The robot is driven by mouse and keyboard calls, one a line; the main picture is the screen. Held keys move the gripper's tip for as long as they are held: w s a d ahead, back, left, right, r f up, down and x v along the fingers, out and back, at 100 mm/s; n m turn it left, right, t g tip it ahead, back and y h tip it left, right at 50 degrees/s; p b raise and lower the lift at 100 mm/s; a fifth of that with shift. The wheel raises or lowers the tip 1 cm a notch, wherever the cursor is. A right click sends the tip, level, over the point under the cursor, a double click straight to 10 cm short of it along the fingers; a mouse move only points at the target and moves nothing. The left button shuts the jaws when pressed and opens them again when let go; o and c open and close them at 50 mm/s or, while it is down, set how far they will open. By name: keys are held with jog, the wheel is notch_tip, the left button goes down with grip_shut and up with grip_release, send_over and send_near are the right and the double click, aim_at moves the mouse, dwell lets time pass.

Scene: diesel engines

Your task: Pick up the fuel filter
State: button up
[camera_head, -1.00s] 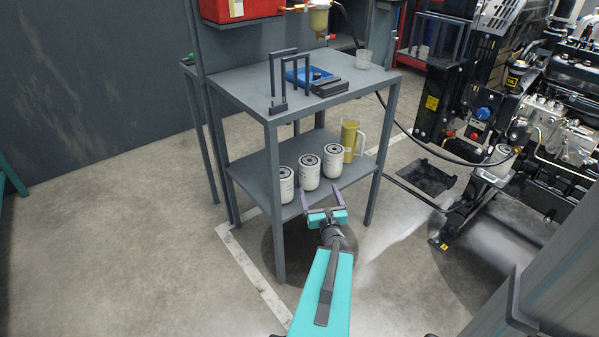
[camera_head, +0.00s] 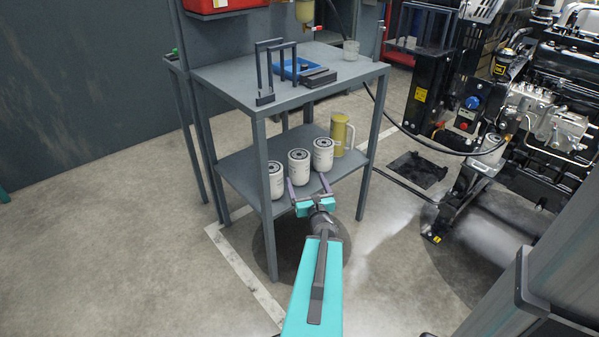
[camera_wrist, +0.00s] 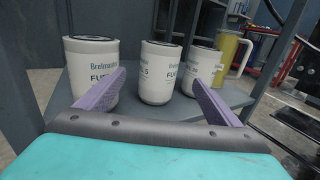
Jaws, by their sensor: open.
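Three white fuel filters with dark tops stand upright in a row on the lower shelf (camera_head: 235,165) of a grey metal table. They are the left filter (camera_head: 276,181), the middle filter (camera_head: 298,168) and the right filter (camera_head: 323,154). In the wrist view the left filter (camera_wrist: 88,62), middle filter (camera_wrist: 159,70) and right filter (camera_wrist: 200,68) show printed labels. My gripper (camera_head: 307,183) is open and empty at the shelf's front edge. Its purple fingers point toward the row, with the middle filter between them in the wrist view (camera_wrist: 158,85). My fingers partly cover the left and right filters there.
A yellow jug (camera_head: 341,135) stands right of the filters on the shelf. The table's top (camera_head: 220,75) lies above the shelf, and a front leg (camera_head: 265,215) stands left of my gripper. A diesel engine (camera_head: 550,110) is at the right. The floor at left is clear.

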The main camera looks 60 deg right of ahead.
aim_at(302, 171)
jog(key=shift+f+b+x, duration=0.2)
jog(key=shift+b+x, duration=1.45)
jog(key=shift+b, duration=2.7)
jog(key=shift+x, duration=1.25)
jog(key=shift+r, duration=0.15)
jog(key=shift+w, duration=0.1)
jog(key=shift+f+b+x, duration=0.1)
jog(key=shift+b+x, duration=0.25)
jog(key=shift+x, duration=0.35)
jog(key=shift+f+b+x, duration=0.15)
jog(key=shift+b+x, duration=0.15)
jog(key=shift+x, duration=1.55)
jog(key=shift+r, duration=0.1)
